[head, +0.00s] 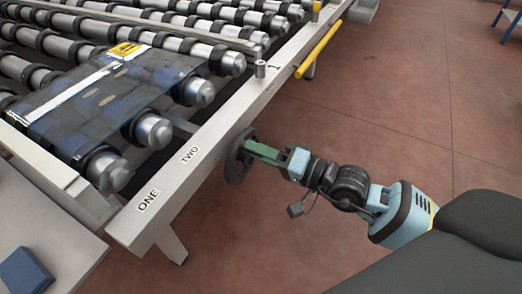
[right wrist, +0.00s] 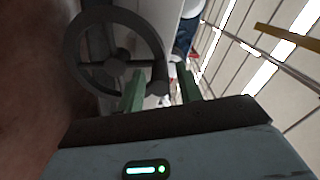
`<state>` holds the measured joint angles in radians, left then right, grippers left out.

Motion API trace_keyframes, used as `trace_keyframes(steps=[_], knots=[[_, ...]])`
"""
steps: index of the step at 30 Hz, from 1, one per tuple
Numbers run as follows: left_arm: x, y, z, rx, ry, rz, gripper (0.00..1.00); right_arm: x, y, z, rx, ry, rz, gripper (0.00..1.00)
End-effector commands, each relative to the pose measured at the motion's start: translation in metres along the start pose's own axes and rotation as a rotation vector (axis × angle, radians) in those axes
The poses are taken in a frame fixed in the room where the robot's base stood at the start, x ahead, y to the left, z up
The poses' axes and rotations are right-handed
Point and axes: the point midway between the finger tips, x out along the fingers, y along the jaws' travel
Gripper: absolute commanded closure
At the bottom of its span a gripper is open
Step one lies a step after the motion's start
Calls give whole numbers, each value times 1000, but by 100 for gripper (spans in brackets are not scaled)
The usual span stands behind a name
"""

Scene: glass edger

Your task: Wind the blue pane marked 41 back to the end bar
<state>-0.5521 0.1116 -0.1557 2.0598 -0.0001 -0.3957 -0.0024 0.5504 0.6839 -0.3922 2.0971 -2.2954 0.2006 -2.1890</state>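The blue see-through pane (head: 100,100) lies on the rollers in the head view, with a white strip and a yellow label (head: 127,49) whose number I cannot read. The pale end bar (head: 45,158) crosses the rollers' near left end, close to the pane's near edge; I cannot tell whether they touch. A dark handwheel (head: 232,163) stands at the outer side of the rail, and it also shows in the right wrist view (right wrist: 68,50). My right gripper (head: 250,147) is at the wheel; its green fingers are apart, with part of the wheel's rim or handle between them. My left gripper is out of view.
The front rail (head: 215,130) carries the labels ONE and TWO and a short metal post (head: 260,68). A yellow bar (head: 320,48) runs beside it. A grey table (head: 60,240) with a dark blue block (head: 25,270) is at the left.

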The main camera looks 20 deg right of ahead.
Motion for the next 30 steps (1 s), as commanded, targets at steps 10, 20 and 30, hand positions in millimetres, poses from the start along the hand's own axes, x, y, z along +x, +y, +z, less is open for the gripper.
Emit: trace_keyframes(steps=[10,20,30], knots=[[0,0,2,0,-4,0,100,-2,1,-1,-1,1,1,59],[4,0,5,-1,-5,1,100,-41,3,1,-1,-1,6,59],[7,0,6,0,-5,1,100,-74,2,0,0,-1,3,59]])
